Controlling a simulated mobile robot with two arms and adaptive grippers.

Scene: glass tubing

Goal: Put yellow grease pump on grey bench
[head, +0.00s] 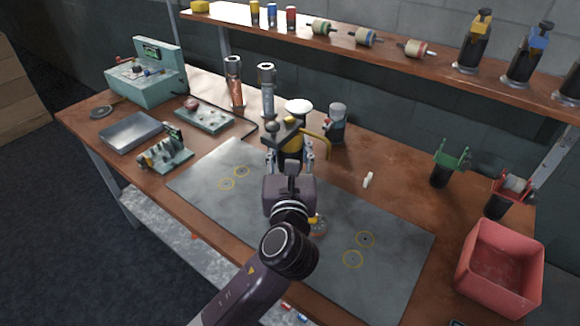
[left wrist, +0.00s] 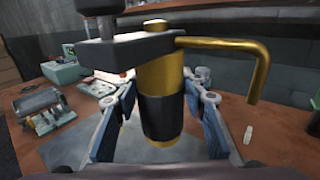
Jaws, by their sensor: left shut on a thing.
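The yellow grease pump (head: 290,144) is upright near the back edge of the grey mat, with a dark head block, a round knob and a bent yellow spout pointing right. My left gripper (head: 290,160) is shut on it. In the left wrist view, the pump (left wrist: 160,76) stands between the blue-padded fingers (left wrist: 163,118), which flank its dark band. My wrist hides its foot in the head view, so I cannot tell if it touches the surface. The grey work surface (head: 215,172) is a flat mat on a brown wooden bench. My right gripper is not in view.
Two cylinders (head: 266,90) and a dark jar (head: 335,123) stand behind the pump. A small white piece (head: 368,180) lies to its right. A red bin (head: 498,270) is at the right. Yellow-ringed spots (head: 353,259) mark the mat, whose left part is clear.

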